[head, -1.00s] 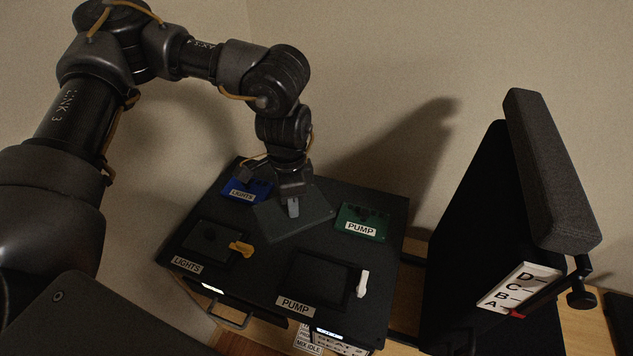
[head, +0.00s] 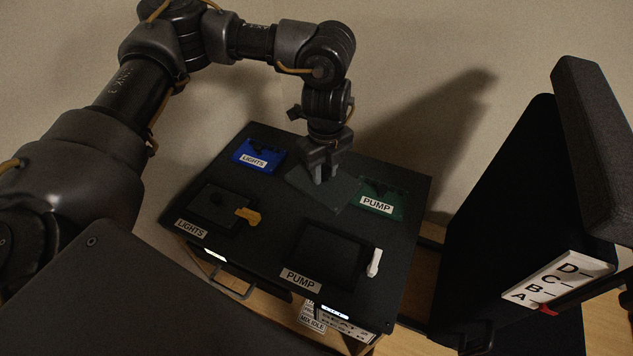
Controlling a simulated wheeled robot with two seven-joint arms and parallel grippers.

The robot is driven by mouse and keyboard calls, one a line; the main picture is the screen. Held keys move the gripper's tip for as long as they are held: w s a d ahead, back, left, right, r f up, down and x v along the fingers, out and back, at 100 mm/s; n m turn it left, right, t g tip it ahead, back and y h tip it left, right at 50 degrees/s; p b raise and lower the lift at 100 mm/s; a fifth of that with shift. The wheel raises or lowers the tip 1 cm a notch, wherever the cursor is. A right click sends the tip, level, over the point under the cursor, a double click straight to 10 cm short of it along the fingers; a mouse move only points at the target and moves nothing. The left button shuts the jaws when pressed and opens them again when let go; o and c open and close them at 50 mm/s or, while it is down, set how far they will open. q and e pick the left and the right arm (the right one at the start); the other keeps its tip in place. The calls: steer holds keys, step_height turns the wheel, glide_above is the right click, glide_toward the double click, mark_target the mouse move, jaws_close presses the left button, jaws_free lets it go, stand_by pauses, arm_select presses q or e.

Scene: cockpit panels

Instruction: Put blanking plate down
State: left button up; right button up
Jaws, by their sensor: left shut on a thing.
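The blanking plate (head: 325,196) is a dark grey flat plate over the back middle of the black panel (head: 270,220), between the blue LIGHTS plate and the green PUMP plate. My left gripper (head: 322,178) points down and is shut on the blanking plate near its back part. The plate lies close to the panel top; I cannot tell whether it touches it. My right gripper is not in view.
The blue LIGHTS plate (head: 259,154) and green PUMP plate (head: 380,199) flank it. In front are the LIGHTS bay (head: 218,205) with a yellow lever (head: 249,215) and the PUMP bay (head: 325,252) with a white lever (head: 375,263). A seat (head: 510,200) stands right.

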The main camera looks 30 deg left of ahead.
arm_select(q)
steer(key=shift+w+f+m, duration=0.15)
steer(key=shift+f+m, duration=0.25)
steer(key=shift+m, duration=0.2)
steer(key=w+a+f, duration=0.2)
steer(key=w, duration=0.1)
steer(key=w+a+f, duration=0.3)
steer(key=w+a+f+p, duration=0.1)
steer(key=w+a+f, duration=0.1)
steer(key=w+f, duration=0.1)
steer(key=shift+w+a+f, duration=0.1)
steer(key=shift+w+a, duration=0.05)
steer(key=shift+w, duration=0.45)
steer(key=shift+w+a+f, duration=0.35)
steer(key=shift+f, duration=0.3)
steer(key=f, duration=0.3)
steer(key=shift+w+a+f+p, duration=0.1)
steer(key=shift+w+f+p, duration=0.1)
steer(key=shift+f+p, duration=0.1)
steer(key=shift+r, duration=0.1)
